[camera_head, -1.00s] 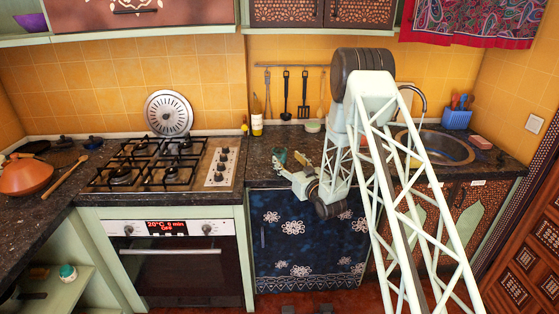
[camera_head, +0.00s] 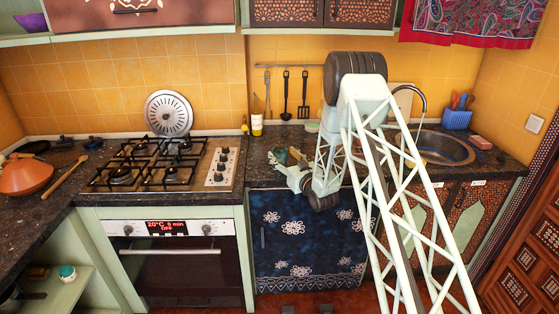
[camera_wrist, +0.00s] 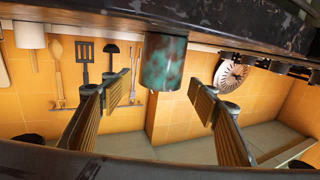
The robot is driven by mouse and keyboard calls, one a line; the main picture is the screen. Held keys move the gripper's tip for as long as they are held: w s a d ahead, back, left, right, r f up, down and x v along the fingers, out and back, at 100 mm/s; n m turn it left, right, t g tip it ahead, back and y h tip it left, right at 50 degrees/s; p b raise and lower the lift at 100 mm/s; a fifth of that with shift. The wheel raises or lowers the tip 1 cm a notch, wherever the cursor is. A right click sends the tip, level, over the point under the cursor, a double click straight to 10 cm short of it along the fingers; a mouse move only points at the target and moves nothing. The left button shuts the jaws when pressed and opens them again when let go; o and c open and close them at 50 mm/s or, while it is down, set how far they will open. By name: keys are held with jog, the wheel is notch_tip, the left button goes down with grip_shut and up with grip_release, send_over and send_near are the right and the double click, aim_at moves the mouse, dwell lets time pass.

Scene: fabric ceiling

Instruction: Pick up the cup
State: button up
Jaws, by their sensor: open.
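The cup (camera_wrist: 165,62) is mottled teal and brown. It stands on the dark counter, which is at the top of the upside-down wrist view. My gripper (camera_wrist: 160,94) is open, with one finger on each side of the cup in that picture and a visible gap on both sides. I cannot tell how deep the cup is between the fingers. In the head view, the cup (camera_head: 281,156) is small and partly hidden by my gripper (camera_head: 292,160), which is at the counter above the blue curtain.
The gas stove (camera_head: 165,164) is left of the cup. The sink (camera_head: 440,148) is to the right, beyond my arm. A white container (camera_wrist: 30,34) shows in the wrist view.

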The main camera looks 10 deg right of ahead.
jog(key=shift+x, duration=1.8)
jog(key=shift+c, duration=0.5)
jog(key=c, duration=1)
jog(key=shift+o, duration=0.2)
jog(key=shift+r, duration=0.15)
jog(key=shift+r, duration=1.5)
send_near(277, 148)
jog(key=s+r, duration=0.5)
jog(key=s, duration=0.4)
jog(key=shift+s+a+p, duration=0.15)
jog(key=shift+a+p, duration=0.2)
jog(key=shift+a, duration=0.15)
